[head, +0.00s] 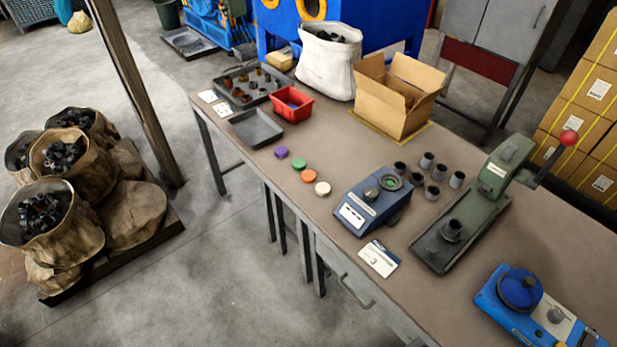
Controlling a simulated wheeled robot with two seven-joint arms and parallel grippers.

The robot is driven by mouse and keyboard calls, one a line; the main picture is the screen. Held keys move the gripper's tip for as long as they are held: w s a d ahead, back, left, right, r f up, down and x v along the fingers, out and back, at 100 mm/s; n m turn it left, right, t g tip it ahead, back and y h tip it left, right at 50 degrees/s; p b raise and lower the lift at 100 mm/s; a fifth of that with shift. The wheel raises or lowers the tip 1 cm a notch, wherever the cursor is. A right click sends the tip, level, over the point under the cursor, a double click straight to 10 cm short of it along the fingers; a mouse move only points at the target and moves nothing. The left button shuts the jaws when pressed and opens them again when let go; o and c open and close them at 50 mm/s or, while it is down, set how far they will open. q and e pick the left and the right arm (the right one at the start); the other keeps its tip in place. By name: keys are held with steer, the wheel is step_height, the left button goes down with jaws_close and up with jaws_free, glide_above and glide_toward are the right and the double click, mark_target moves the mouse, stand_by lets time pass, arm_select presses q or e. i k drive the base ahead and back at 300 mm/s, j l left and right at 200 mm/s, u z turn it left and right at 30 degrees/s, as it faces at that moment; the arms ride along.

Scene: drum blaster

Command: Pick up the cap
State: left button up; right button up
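I cannot tell which one the task names. Another green disc (390,182) sits on a blue device (372,202) to their right. Neither of my grippers shows.
Several dark cups (432,192) stand beside a green lever press (480,200). A blue machine (530,300) is at lower right. Behind are a red bin (291,104), a grey tray (257,128), an open carton (392,108) and a white sack (328,68). Filled sacks (50,222) stand on the floor left.

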mark_target(298, 164)
steer(key=z, duration=1.25)
steer(key=u, duration=1.3)
steer(key=i+j+z, duration=0.15)
steer(key=z, duration=0.25)
steer(key=i+j+z, duration=0.1)
steer(key=j+z, duration=0.2)
steer(key=z, duration=0.15)
steer(key=i+j+z, duration=0.1)
steer(key=j, duration=0.45)
steer(key=i+j+z, duration=0.1)
steer(key=j, duration=0.5)
steer(key=i+j+z, duration=0.1)
steer(key=j, duration=0.45)
steer(key=i+j+z, duration=0.1)
steer(key=j, duration=0.5)
steer(key=i, duration=0.1)
